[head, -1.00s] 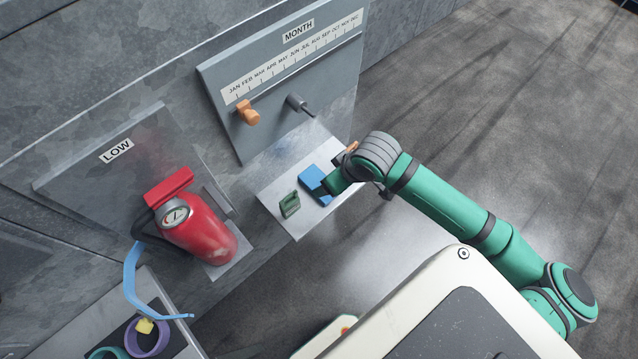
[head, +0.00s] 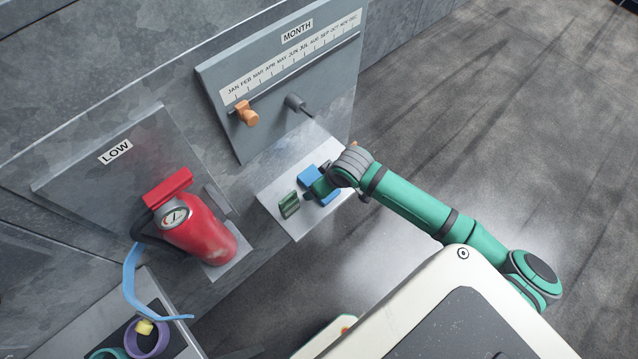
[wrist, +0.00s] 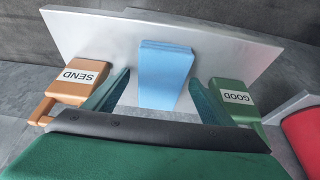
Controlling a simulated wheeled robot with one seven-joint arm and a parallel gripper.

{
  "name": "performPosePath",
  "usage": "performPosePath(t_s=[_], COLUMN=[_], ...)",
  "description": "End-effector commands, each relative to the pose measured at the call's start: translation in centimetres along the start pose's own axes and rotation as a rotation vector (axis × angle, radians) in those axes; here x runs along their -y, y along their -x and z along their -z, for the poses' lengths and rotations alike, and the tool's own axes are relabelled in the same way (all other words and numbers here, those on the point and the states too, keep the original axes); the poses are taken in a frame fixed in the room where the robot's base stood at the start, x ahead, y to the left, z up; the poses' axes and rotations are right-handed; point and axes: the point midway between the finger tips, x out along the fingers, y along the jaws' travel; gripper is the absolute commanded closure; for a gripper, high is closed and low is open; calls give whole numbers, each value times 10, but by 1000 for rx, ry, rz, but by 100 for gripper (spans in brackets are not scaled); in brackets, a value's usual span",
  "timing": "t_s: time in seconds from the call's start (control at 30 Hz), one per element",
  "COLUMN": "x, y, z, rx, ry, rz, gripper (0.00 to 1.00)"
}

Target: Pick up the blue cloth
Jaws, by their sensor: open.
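The blue cloth (head: 308,174) is a folded flat pad lying on a light metal shelf (head: 291,226) below the month board. My gripper (head: 318,190) is over the shelf and covers part of the cloth in the head view. In the wrist view the cloth (wrist: 166,72) lies between the two green fingers of my gripper (wrist: 156,97), with a gap on each side. The fingers are open and hold nothing. How high the fingertips are above the shelf is hard to tell.
A green block labelled GOOD (wrist: 236,99) and an orange block labelled SEND (wrist: 78,80) stand close outside the fingers. The month board with an orange slider (head: 247,114) and a grey peg (head: 297,103) rises behind. A red extinguisher (head: 205,235) stands left.

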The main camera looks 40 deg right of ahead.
Motion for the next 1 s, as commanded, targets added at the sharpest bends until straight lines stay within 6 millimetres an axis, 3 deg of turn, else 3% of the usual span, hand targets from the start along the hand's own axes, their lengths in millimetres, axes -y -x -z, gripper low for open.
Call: performPosePath(t_s=[0.2, 0.4, 0.77, 1.0], x=[1, 0, -1, 0], y=[-1, 0, 6, 43], z=[1, 0, 3, 20], rx=[-1, -1, -3, -4], ry=[2, 1, 0, 4], rz=[1, 0, -2, -1], gripper=[23, 68, 69, 69])
